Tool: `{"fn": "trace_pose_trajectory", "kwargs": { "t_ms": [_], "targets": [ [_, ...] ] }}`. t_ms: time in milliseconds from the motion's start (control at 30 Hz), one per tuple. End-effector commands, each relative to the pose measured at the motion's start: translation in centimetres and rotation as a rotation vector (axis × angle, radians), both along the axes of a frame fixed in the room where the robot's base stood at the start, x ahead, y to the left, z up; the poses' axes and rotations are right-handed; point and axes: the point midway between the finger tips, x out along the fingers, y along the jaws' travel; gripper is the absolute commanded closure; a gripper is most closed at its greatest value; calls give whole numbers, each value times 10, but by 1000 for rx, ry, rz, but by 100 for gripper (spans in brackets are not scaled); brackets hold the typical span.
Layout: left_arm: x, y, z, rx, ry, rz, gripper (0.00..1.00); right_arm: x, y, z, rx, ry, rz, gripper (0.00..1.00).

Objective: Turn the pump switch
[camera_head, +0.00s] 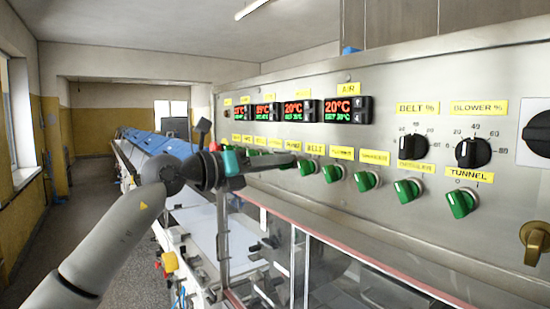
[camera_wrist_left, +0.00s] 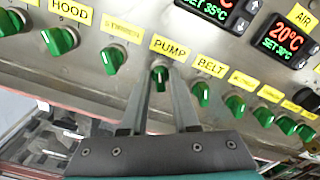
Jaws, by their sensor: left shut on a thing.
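The pump switch (camera_wrist_left: 160,74) is a green knob on the metal control panel, under the yellow PUMP label (camera_wrist_left: 169,47) in the left wrist view. My left gripper (camera_wrist_left: 161,81) has one finger on each side of the knob and is shut on it. The knob's grip looks roughly upright in line with the fingers, but the fingers cover part of it. In the head view my left gripper (camera_head: 291,160) reaches the panel just below the PUMP label, and it mostly hides the switch. My right gripper is in neither view.
Similar green switches sit close by in the row, including the belt switch (camera_head: 307,167) and the hood switch (camera_wrist_left: 62,41). Red and green displays (camera_head: 348,110) are above. Black dials (camera_head: 473,152) are to the right. A glass-sided enclosure (camera_head: 330,270) lies below the panel.

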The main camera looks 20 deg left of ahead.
Motion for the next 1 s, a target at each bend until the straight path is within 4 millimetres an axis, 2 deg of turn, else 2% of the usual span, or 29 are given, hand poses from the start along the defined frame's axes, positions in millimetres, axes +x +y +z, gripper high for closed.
{"fn": "trace_pose_trajectory", "kwargs": {
  "t_ms": [667,700,800,1000],
  "targets": [
    [0,0,-1,-46,38,-1,100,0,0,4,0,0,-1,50],
    [0,0,-1,-45,38,-1,67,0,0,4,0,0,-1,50],
    [0,0,-1,-45,38,-1,55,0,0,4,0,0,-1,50],
    [0,0,-1,-45,36,0,55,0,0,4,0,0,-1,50]
  ]
}}
